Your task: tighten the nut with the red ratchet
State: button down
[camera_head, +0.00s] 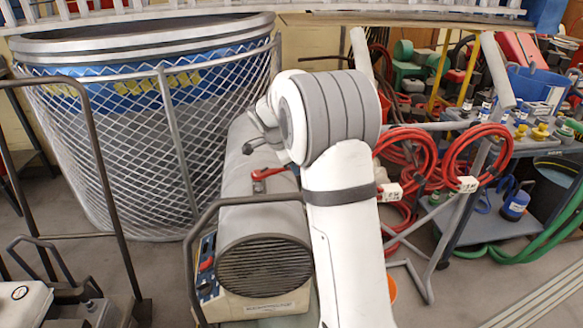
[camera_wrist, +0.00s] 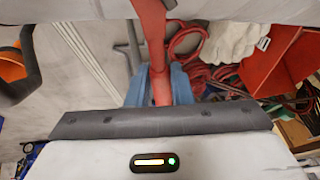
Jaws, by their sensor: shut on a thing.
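In the wrist view, my gripper (camera_wrist: 160,86) has its blue fingers closed around the shaft of the red ratchet (camera_wrist: 152,38). The ratchet runs from between the fingers up to the top edge of the picture, where its far end is cut off. In the head view, a red handle-like piece (camera_head: 268,173) shows on top of the grey cylindrical machine (camera_head: 262,218), just left of my arm; whether it is the same ratchet is unclear. My fingers cannot be made out there. I cannot make out the nut in either view.
A large mesh-sided tub (camera_head: 130,130) stands to the left. Dark metal tube frames (camera_head: 95,150) stand in front of it and around the machine. Coiled red hoses (camera_head: 470,150) hang at the right, beside a cart (camera_head: 490,215) with bottles. Bare floor shows at lower right.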

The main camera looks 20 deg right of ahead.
jog(key=shift+s+a+f+m+g+b, duration=0.1)
jog(key=shift+s+m+g+b, duration=0.35)
jog(key=shift+s+m, duration=0.55)
jog(key=s+m+g+b, duration=0.1)
jog(key=m, duration=0.1)
jog(key=s+a+m+g+b, duration=0.1)
jog(key=s+m, duration=0.1)
jog(key=shift+s+a+h, duration=0.15)
jog(key=shift+s+h, duration=0.05)
jog(key=shift+h, duration=0.1)
jog(key=w+n+t, duration=0.1)
jog(key=n, duration=0.1)
jog(key=w+d+n+t+b, duration=0.1)
jog(key=w+n, duration=0.1)
jog(key=shift+w+d, duration=0.2)
jog(key=shift+w, duration=0.1)
